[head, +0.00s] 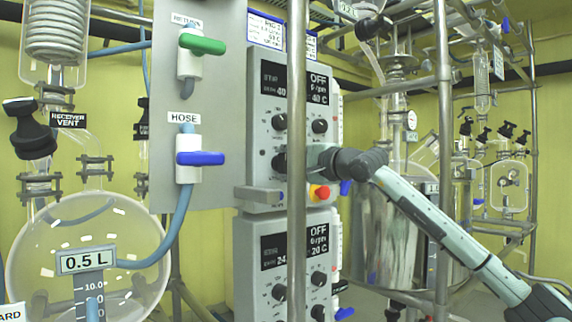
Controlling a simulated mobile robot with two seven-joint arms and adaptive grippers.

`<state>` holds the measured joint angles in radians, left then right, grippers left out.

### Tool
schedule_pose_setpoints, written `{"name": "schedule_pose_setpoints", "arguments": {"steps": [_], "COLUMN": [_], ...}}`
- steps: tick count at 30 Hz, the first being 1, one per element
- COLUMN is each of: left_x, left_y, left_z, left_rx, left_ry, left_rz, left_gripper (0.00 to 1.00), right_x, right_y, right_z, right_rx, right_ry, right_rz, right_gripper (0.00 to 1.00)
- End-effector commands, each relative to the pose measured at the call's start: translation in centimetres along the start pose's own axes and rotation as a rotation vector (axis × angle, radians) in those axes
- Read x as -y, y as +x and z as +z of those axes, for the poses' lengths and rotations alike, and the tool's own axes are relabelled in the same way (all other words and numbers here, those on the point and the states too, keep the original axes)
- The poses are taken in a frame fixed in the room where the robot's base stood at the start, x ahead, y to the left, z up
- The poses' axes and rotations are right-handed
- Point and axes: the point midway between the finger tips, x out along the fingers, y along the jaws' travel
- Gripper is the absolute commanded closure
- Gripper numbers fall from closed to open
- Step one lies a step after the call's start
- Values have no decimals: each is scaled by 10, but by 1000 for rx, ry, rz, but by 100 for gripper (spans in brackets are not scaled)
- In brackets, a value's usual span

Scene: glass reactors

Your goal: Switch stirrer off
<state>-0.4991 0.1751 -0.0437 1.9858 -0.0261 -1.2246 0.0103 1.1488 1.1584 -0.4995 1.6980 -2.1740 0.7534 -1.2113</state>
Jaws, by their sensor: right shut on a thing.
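The upper grey control box (262,190) has a black display (308,85) that reads OFF, 0 r/min and 40 C. Black knobs sit below the display. My right gripper (290,163) reaches in from the right at the lower left knob (279,162) of this box and is shut on it. A vertical steel post (297,240) stands in front and hides part of the fingers. A red button (320,193) with a yellow surround is just below the gripper. My left gripper is not in view.
A second control box (250,270) below also reads OFF, with 20 C. A grey panel (220,100) with a green valve handle (202,44) and a blue one (200,158) stands left. A round glass vessel (135,245) is at the lower left. Steel frames and glassware fill the right.

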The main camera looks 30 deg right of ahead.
Motion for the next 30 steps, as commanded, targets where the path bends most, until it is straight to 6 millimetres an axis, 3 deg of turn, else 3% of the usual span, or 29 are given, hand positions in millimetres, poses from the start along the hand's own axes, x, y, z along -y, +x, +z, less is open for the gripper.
{"name": "schedule_pose_setpoints", "arguments": {"steps": [2, 3, 8, 23, 30], "left_x": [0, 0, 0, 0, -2], "left_y": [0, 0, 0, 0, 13], "left_z": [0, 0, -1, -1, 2], "left_rx": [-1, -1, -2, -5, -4], "left_ry": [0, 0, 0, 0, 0], "left_rz": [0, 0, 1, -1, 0], "left_gripper": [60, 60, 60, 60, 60], "right_x": [0, 0, 0, -1, -2], "right_y": [0, 0, 0, 0, 0], "right_z": [0, 0, 0, 0, 0], "right_rx": [-1, -1, -1, 0, 1], "right_ry": [-4, -4, -2, 16, 264], "right_rz": [1, 1, 1, 0, -2], "right_gripper": [84, 53, 34, 34, 34]}}
